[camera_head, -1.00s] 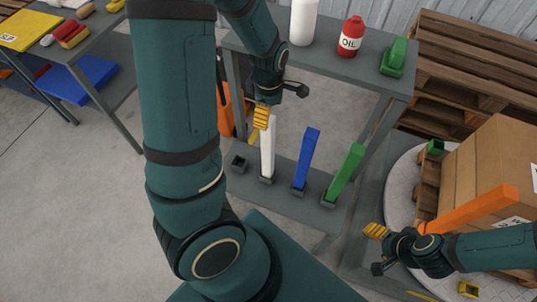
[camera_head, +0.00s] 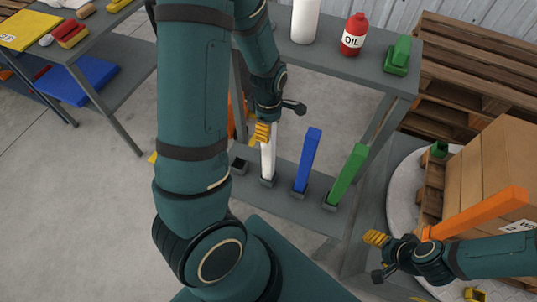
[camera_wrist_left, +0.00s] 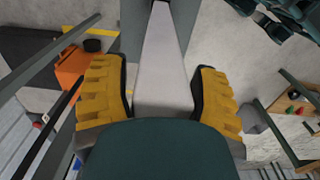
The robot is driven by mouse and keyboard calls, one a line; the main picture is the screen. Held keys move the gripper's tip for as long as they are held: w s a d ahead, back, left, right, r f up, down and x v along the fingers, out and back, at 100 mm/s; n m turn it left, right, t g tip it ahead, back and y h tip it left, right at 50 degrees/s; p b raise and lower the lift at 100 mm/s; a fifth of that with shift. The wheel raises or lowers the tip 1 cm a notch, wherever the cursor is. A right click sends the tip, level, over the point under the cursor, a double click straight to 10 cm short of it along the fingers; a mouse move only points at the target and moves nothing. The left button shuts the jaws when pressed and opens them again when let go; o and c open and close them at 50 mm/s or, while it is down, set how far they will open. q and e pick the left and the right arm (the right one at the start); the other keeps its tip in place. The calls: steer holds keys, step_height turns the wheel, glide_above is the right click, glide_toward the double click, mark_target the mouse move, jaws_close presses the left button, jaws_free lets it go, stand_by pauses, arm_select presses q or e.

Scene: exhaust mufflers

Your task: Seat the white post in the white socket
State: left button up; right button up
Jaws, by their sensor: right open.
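The white post (camera_head: 268,162) stands nearly upright on the low grey shelf, its foot at a small grey socket (camera_head: 267,181). How deep it sits cannot be made out. My left gripper (camera_head: 261,132) is at the post's top and partly hides it. In the left wrist view, the post (camera_wrist_left: 163,75) runs between the yellow fingers (camera_wrist_left: 160,95). A gap shows near the fingertips; contact closer to the palm cannot be judged. My right gripper (camera_head: 376,238) is open and empty at the right, away from the post.
An empty socket (camera_head: 239,166) is left of the white post. A blue post (camera_head: 307,161) and green post (camera_head: 347,175) stand to its right. An orange bar (camera_head: 480,212) is by the cardboard box (camera_head: 495,165). A red oil bottle (camera_head: 354,35) stands on the upper shelf.

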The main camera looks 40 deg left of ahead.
arm_select(q)
jaws_close()
